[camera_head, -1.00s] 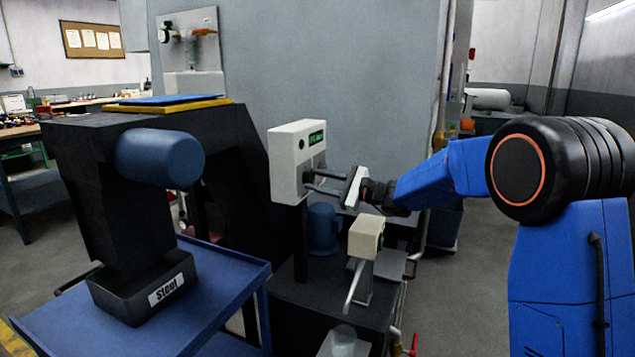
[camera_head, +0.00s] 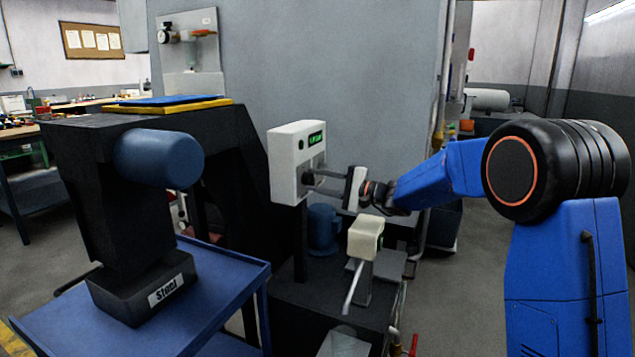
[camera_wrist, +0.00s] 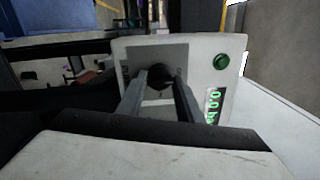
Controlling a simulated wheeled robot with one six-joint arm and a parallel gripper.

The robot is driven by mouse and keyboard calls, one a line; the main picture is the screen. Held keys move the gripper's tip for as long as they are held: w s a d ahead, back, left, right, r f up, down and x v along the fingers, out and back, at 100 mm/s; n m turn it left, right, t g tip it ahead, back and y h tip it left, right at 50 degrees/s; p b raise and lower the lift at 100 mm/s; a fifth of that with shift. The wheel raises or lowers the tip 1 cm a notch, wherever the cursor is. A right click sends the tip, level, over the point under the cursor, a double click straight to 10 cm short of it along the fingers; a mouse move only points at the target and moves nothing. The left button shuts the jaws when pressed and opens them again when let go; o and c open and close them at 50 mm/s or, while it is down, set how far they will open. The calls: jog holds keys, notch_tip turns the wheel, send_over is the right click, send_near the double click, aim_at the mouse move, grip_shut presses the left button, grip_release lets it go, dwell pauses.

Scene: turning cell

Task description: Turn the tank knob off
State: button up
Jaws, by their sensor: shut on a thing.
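The tank knob (camera_wrist: 160,76) is a small dark round knob on the face of a white control box (camera_wrist: 205,50). In the head view the white box (camera_head: 287,165) stands on a dark post, and the fingers hide the knob there. My gripper (camera_wrist: 161,88) faces the box with its two grey fingers on either side of the knob, shut on it. In the head view my gripper (camera_head: 309,183) reaches the box from the right. A green display (camera_wrist: 213,105) on the box reads about 0.0. The knob's pointing direction cannot be made out.
Below my gripper are a cream-coloured fixture with a lever (camera_head: 365,238) and a dark cabinet top (camera_head: 290,290). Open floor lies behind my arm.

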jog(key=shift+f, duration=0.3)
jog(key=o, duration=1)
jog(key=shift+r, duration=0.1)
jog(key=v, duration=1.7)
jog(key=shift+d, duration=0.2)
jog(key=shift+s, duration=0.1)
jog(key=shift+s, duration=0.1)
